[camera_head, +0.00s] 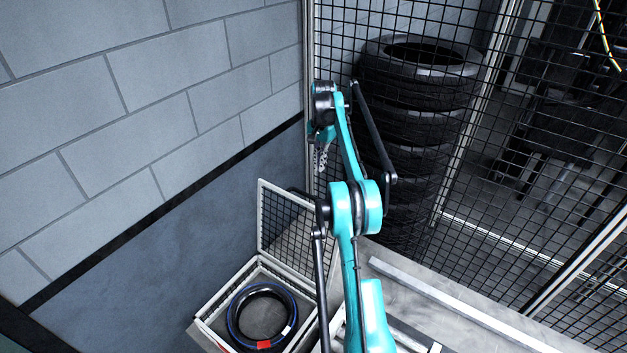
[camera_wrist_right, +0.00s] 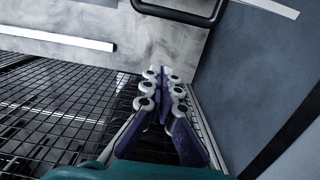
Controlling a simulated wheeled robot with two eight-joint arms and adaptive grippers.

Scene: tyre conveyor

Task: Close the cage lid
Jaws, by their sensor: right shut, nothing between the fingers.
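The cage (camera_head: 216,303) is a low white-framed box on the floor at the bottom of the head view, beside the wall. Its mesh lid (camera_head: 284,226) stands open and upright at the far side. A black tyre (camera_head: 234,317) with a blue line and red and white marks lies inside. My right gripper (camera_head: 320,158) is beyond and above the lid, near the mesh fence, and looks apart from the lid. In the wrist view its purple fingers (camera_wrist_right: 163,75) are together and empty. My right arm hides the lid's right side. My left gripper is not in view.
A tall stack of tyres (camera_head: 421,100) stands behind black mesh fencing (camera_head: 560,150) to the right of my arm. A block wall (camera_head: 150,100) bounds the left. Pale rails (camera_head: 455,305) run along the lower right. A black bar (camera_wrist_right: 180,14) shows at the top of the wrist view.

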